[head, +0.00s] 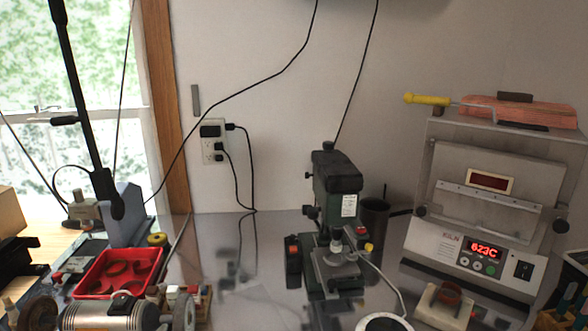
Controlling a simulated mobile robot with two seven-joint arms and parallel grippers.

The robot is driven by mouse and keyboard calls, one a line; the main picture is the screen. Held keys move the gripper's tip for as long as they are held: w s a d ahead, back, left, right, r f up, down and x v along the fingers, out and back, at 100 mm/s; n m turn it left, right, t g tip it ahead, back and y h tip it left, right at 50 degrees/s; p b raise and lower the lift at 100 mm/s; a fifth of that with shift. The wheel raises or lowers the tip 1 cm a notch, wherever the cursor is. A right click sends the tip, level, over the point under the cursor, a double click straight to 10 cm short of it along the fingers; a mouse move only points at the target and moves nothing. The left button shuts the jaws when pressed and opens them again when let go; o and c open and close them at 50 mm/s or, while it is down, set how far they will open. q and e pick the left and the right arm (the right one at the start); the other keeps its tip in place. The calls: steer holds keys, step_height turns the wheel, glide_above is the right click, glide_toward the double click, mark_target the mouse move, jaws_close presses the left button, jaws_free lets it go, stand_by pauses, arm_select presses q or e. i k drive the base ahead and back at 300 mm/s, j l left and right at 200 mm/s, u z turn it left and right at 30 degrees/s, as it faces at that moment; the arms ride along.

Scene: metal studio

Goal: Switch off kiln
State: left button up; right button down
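The kiln (446,236) stands at the right of the bench in the head view. It is a grey metal box with its front door closed and a small window in the door. Its lit red display (484,248) reads about 623C. Small buttons sit just below the display. A black rocker switch (523,270) is at the right end of the front panel; I cannot tell its position. Neither of my grippers is in view.
A green drill press (338,195) stands left of the kiln. A white block with a ring (441,308) sits before the panel. A yellow-handled tool (428,99) lies on the kiln's top. A red tray (118,272) and a bench motor (110,313) are at left.

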mark_target(524, 270)
steer(key=z, duration=1.4)
steer(key=k+j+z, duration=0.2)
steer(key=z, duration=0.2)
